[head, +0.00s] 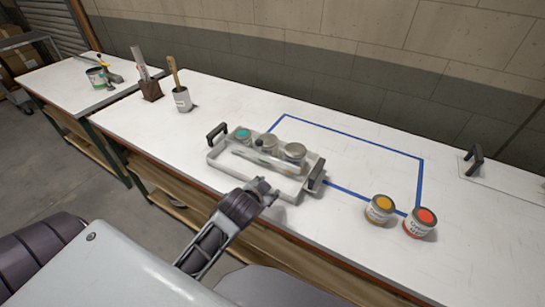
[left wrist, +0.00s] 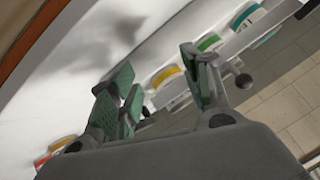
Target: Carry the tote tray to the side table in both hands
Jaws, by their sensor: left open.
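The tote tray (head: 283,186) is pale grey with upright dark handles at its left (head: 216,133) and right (head: 317,176) ends. It sits flat on the white bench, partly over the left edge of a blue outline, and holds cans, one teal-topped (head: 243,133), and a long clear item. My left gripper (head: 264,187) appears at the tray's front edge, short of the right handle; I cannot tell whether it touches. In the left wrist view its green-padded fingers (left wrist: 157,92) are apart, with nothing clearly between them. The side table (head: 50,78) is probably the separate white-topped one at far left. My right gripper is not visible.
A yellow can (head: 380,208) and a red-topped can (head: 421,222) stand right of the tray. A brush cup (head: 182,99) and a brown holder (head: 151,89) stand at the bench's left end. A gap separates the tables.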

